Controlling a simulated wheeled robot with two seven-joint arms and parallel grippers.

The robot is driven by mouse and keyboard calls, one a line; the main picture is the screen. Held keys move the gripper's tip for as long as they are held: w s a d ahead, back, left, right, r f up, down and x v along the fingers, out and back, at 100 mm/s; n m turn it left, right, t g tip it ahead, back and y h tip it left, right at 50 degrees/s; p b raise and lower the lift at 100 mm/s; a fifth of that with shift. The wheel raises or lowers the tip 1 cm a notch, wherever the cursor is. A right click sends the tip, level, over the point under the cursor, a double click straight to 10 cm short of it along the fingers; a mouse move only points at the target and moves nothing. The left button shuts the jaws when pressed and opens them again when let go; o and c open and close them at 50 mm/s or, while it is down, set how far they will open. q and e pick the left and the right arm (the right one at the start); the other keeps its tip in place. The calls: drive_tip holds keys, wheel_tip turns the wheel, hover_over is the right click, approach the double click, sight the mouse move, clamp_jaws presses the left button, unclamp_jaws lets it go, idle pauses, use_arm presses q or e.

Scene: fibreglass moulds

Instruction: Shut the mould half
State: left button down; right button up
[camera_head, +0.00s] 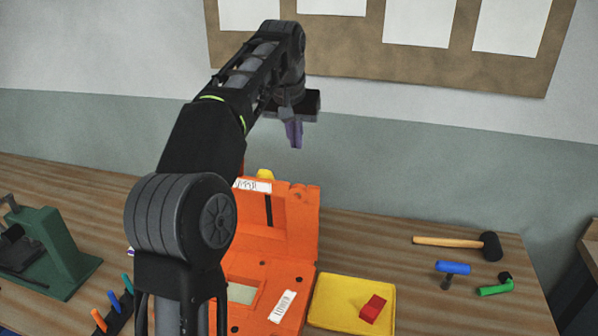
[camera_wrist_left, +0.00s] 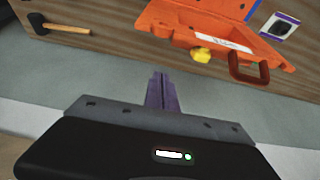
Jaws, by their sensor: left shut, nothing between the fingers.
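The orange mould stands open on the wooden bench in the head view. Its upper half (camera_head: 300,222) is raised upright at the back, with a white label and a dark slot. Its lower half (camera_head: 262,268) lies flat, with a label and a pale cavity, partly hidden by my left arm. My left gripper (camera_head: 294,134), with purple fingers, is shut and empty, high above and behind the raised half. In the left wrist view the shut fingers (camera_wrist_left: 161,90) are apart from the orange half (camera_wrist_left: 215,27), its yellow knob (camera_wrist_left: 201,55) and its dark red handle (camera_wrist_left: 249,69). My right gripper is out of view.
A yellow tray (camera_head: 335,319) with a red block (camera_head: 372,308) sits right of the mould. A mallet (camera_head: 455,243), a blue-headed tool (camera_head: 452,268) and a green tool (camera_head: 496,287) lie further right. A green vise-like device (camera_head: 55,250) stands left.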

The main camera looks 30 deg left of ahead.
use_arm(q)
drive_tip(key=shift+f, duration=0.1)
wheel_tip(320, 180, down, 9)
drive_tip(key=shift+f, duration=0.15)
idle(0.9)
idle(0.4)
